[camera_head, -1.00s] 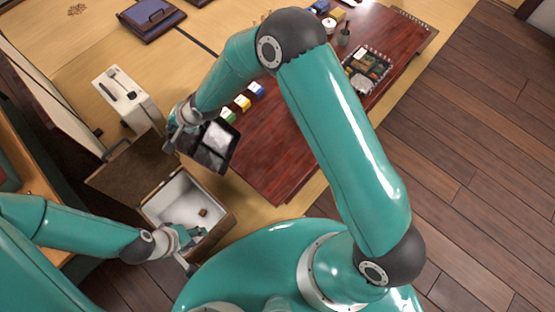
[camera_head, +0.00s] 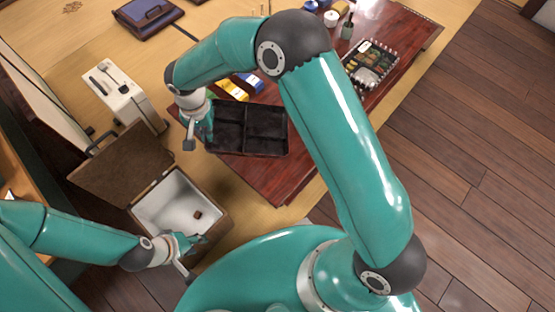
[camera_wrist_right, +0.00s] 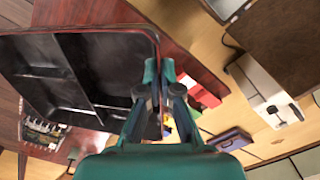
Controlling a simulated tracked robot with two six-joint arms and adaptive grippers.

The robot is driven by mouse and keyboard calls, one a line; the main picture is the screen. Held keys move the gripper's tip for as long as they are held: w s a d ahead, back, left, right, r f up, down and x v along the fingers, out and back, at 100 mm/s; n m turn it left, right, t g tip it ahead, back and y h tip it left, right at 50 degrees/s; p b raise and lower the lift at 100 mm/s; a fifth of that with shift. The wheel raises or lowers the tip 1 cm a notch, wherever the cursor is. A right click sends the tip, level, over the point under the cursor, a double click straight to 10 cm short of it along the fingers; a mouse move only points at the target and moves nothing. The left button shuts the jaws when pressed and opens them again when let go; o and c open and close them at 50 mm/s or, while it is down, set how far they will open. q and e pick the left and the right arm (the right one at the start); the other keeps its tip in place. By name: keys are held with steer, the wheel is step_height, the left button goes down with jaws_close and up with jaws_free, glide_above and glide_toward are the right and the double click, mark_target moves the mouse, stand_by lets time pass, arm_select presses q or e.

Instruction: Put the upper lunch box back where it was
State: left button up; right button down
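The upper lunch box (camera_head: 267,129) is an empty black tray with dividers, held roughly level above the table's near left end. My right gripper (camera_head: 202,136) is shut on its left edge. In the right wrist view the fingers (camera_wrist_right: 160,82) pinch the wall of the lunch box (camera_wrist_right: 75,72). Another black lunch box (camera_head: 369,66), filled with food, sits farther back on the dark red table (camera_head: 283,181). My left gripper (camera_head: 184,256) is at the near right rim of the open box; whether its fingers are closed on the rim is unclear.
The open brown box (camera_head: 147,222) has a white interior with a small brown piece (camera_head: 197,215) inside. Coloured blocks (camera_head: 251,83) lie just behind the held lunch box. A white case (camera_head: 121,96) and a dark bag (camera_head: 147,14) stand on the tatami at left.

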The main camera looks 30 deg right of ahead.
mark_target(230, 141)
steer(key=shift+n+g+h, duration=0.3)
steer(key=shift+g+h, duration=0.2)
steer(key=shift+h, duration=0.4)
steer(key=s+d, duration=0.1)
steer(key=d, duration=0.1)
steer(key=s+d+b, duration=0.1)
steer(key=d, duration=0.1)
steer(key=s+d+b, duration=0.1)
steer(key=d, duration=0.2)
steer(key=shift+s+r, duration=0.1)
steer(key=shift+s+d+f+b, duration=0.2)
steer(key=shift+d+b, duration=0.1)
steer(key=shift+b, duration=0.1)
step_height(230, 141, down, 19)
steer(key=b, duration=0.5)
steer(key=c, duration=1.3)
jaws_free()
arm_select(q)
step_height(230, 141, down, 10)
steer(key=shift+r, duration=0.1)
